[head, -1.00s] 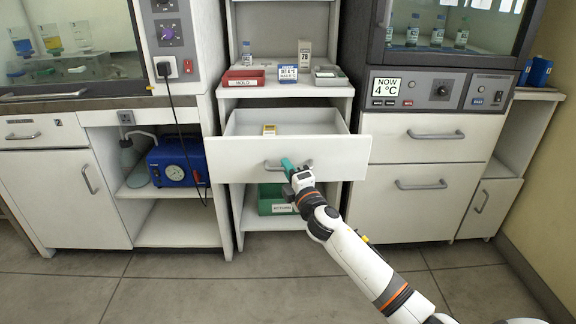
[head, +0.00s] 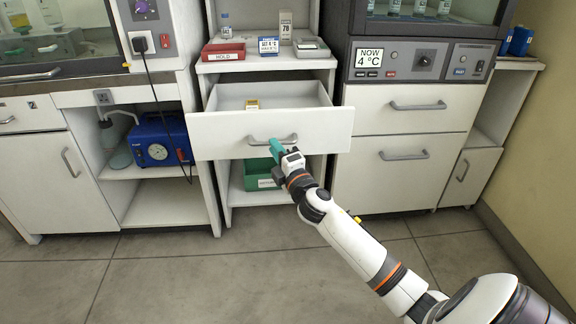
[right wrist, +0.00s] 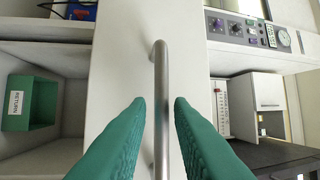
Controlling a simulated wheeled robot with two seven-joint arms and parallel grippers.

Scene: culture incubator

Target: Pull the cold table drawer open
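My left gripper is out of view.
A red tray (head: 223,52), a "SET 4 °C" card (head: 268,46) and a grey device (head: 311,47) sit above the drawer. A green bin (head: 262,172) is below. The right cabinet has a "NOW 4 °C" display (head: 369,58). Floor in front is clear.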

